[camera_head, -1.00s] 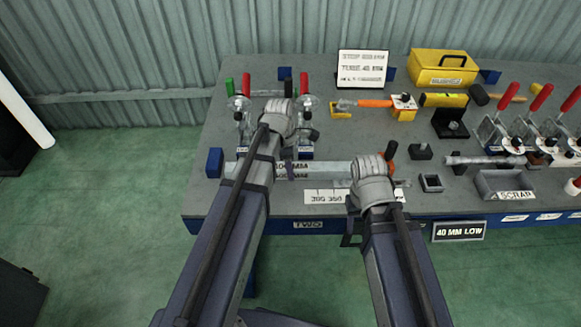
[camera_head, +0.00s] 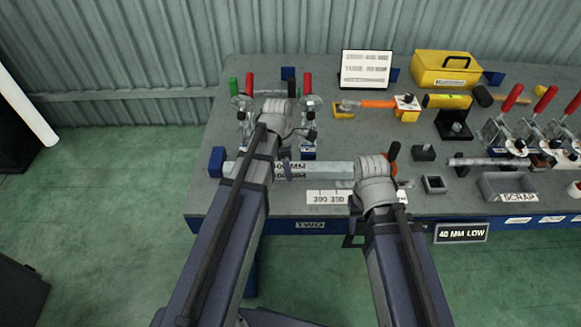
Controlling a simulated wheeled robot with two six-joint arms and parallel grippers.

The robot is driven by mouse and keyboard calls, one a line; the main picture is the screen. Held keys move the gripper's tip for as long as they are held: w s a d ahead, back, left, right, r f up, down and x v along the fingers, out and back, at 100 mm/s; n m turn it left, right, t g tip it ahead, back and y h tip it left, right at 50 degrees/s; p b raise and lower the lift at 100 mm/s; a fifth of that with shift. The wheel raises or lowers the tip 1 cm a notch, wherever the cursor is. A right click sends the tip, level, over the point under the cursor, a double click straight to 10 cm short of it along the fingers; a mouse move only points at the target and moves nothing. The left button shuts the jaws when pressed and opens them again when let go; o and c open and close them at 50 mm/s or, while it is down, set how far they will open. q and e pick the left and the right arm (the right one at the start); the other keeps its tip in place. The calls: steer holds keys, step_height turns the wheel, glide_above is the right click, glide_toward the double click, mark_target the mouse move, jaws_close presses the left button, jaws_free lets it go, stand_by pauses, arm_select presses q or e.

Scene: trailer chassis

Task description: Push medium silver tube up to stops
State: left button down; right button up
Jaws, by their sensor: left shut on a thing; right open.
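Toggle clamps with green and red handles (camera_head: 249,86) stand behind the tube. A marked white scale plate (camera_head: 326,197) lies in front of it. A grey scrap bin (camera_head: 507,187), a short square tube piece (camera_head: 433,184) and more red-handled clamps (camera_head: 511,98) are at right.

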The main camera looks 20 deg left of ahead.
arm_select(q)
steer(key=shift+s+a, duration=0.1)
steer(key=shift+a, duration=0.35)
steer(key=shift+w+a, duration=0.3)
steer(key=shift+w, duration=0.6)
steer(key=shift+w+a, duration=0.3)
steer(key=shift+w, duration=0.6)
stand_by(0.5)
steer(key=shift+c, duration=2.4)
jaws_free()
steer(key=shift+o, duration=1.2)
steer(key=shift+d, duration=0.1)
steer(key=shift+r, duration=0.15)
step_height(320, 180, up, 8)
steer(key=a+p, duration=0.1)
steer(key=p, duration=0.6)
steer(key=shift+s+f+p, duration=0.15)
steer(key=shift+f+p, duration=0.1)
steer(key=shift+p, duration=0.1)
